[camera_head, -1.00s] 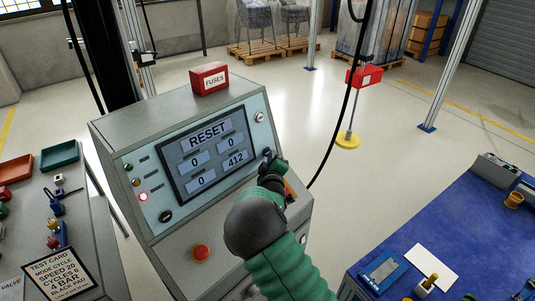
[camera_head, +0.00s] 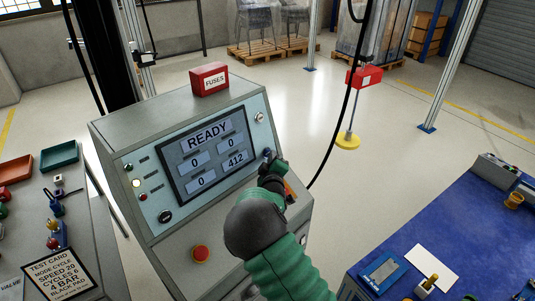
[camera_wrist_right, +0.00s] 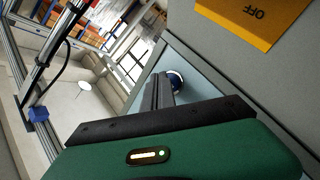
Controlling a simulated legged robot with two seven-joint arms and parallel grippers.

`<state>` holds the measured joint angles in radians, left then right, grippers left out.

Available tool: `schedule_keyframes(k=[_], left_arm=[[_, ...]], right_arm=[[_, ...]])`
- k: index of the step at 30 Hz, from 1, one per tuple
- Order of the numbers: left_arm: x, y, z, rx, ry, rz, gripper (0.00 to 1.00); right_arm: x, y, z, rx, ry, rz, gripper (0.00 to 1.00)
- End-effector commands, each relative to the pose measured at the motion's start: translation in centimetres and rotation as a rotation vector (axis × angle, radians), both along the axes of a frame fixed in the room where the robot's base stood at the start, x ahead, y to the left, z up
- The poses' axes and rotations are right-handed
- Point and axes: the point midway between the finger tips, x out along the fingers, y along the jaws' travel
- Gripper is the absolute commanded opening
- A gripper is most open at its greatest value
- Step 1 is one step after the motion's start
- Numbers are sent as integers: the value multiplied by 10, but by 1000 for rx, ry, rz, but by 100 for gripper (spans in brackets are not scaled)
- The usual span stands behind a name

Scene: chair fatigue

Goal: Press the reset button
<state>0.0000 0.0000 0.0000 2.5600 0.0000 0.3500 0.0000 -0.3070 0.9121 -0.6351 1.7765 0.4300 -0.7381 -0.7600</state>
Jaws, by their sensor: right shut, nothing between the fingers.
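The control console (camera_head: 160,130) stands in the middle, with a sloped panel and a screen (camera_head: 212,153) reading READY above 0, 0, 0 and 412. My right gripper (camera_head: 269,160) is at the panel's right edge, beside the screen. In the right wrist view its shut fingers (camera_wrist_right: 160,92) reach to a round blue button (camera_wrist_right: 176,82) with a pale ring. The fingertips look to be at the button; whether they touch it I cannot tell. In the head view the blue button (camera_head: 267,153) is mostly hidden by the gripper. My left gripper is not in view.
A red FUSES box (camera_head: 209,78) sits on the console top. A red mushroom button (camera_head: 201,252) and a black knob (camera_head: 166,216) are on the console. A blue-topped bench (camera_head: 440,225) stands at right, and a bench with a test card (camera_head: 58,275) at left.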

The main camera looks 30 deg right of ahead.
Motion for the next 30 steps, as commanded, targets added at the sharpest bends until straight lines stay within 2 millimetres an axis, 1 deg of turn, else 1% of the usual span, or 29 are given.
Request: schedule_keyframes(k=[4,14,27,30], left_arm=[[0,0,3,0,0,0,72],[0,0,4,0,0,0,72],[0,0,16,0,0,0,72],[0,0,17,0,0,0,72]], right_arm=[[-7,-2,3,1,0,0,0],[-10,-3,3,1,0,-1,0],[-49,-15,14,1,0,-2,0],[-54,-16,15,0,-1,-1,0]])
